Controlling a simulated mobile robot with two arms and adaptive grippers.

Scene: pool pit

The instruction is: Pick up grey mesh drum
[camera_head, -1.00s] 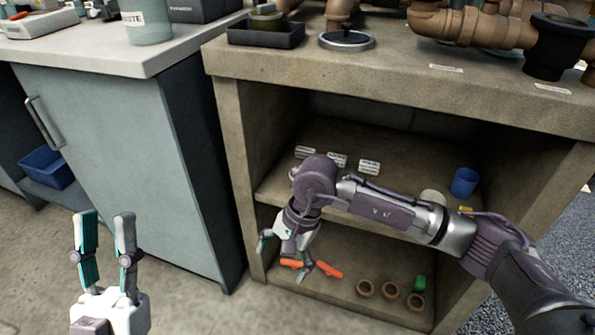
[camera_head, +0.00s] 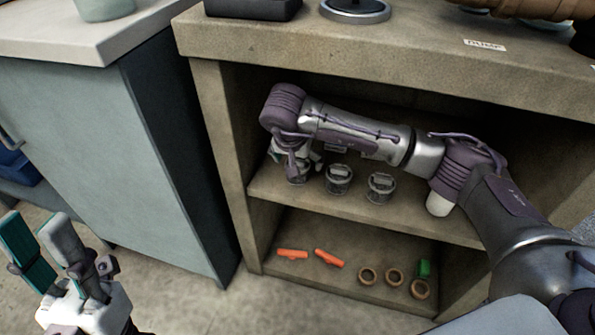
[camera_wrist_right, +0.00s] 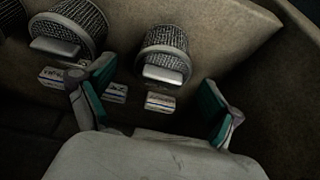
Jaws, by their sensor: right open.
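Grey mesh drums stand in a row on the upper shelf. In the head view one drum (camera_head: 339,180) is in the middle and another (camera_head: 381,187) is to its right. A third (camera_head: 298,174) is partly hidden by my right gripper (camera_head: 302,160). In the right wrist view my right gripper (camera_wrist_right: 158,75) is open and empty, with one mesh drum (camera_wrist_right: 165,48) ahead between its fingers. Another drum (camera_wrist_right: 78,24) is beyond the left finger. My left gripper (camera_head: 34,228) is open and empty at the lower left, away from the shelves.
The upper shelf (camera_head: 270,193) has side walls and a thick top (camera_head: 330,48) above my right arm. On the lower shelf lie orange pieces (camera_head: 329,258), brown rings (camera_head: 394,276) and a green block (camera_head: 424,268). A grey-green cabinet (camera_head: 80,130) stands at left.

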